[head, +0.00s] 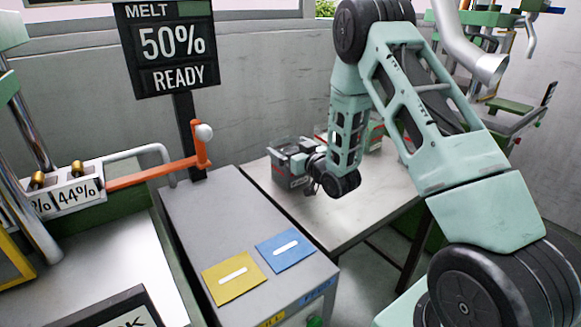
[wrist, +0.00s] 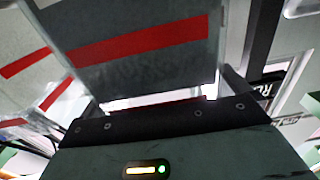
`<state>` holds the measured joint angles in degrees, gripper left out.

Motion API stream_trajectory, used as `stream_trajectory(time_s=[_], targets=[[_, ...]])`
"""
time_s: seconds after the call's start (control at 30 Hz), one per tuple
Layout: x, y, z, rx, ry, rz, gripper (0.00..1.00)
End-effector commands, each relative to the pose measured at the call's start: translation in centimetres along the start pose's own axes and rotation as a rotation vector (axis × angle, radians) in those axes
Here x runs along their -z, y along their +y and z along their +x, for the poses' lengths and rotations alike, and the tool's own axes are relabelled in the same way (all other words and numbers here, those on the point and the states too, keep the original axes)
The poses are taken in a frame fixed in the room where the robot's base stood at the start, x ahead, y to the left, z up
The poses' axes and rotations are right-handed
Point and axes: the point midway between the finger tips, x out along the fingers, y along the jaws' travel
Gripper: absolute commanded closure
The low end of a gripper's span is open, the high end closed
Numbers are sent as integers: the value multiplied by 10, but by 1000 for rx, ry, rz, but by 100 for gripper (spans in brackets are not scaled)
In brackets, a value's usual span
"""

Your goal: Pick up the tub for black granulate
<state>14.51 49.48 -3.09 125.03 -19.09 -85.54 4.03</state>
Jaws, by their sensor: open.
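A clear-walled tub with a red stripe and dark grey contents (wrist: 140,70) fills the upper middle of the wrist view, very close in front of my gripper (wrist: 165,108). In the head view a greyish tub (head: 288,178) stands at the left end of the light table, and my gripper (head: 308,170) is beside it, partly covering it. My gripper is open. Its fingers are mostly hidden, so I cannot tell whether they touch the tub.
A second red-striped tub with paler contents (wrist: 28,65) is at the left of the wrist view. Another tub (head: 372,136) shows partly behind my arm. The light table (head: 375,195) is clear in front. A grey cabinet (head: 205,215) with yellow and blue plates stands nearer.

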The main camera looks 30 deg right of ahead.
Motion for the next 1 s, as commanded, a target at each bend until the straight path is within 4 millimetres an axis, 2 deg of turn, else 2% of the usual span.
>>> stream_trajectory(time_s=[0.13,0.4,0.77,0.87,1.0], targets=[[0,0,0,0,0,0,0],[0,0,0,0,0,0,75],[7,0,0,1,5,-1,76],[18,0,0,1,7,-2,76],[41,0,0,1,8,-3,76]])
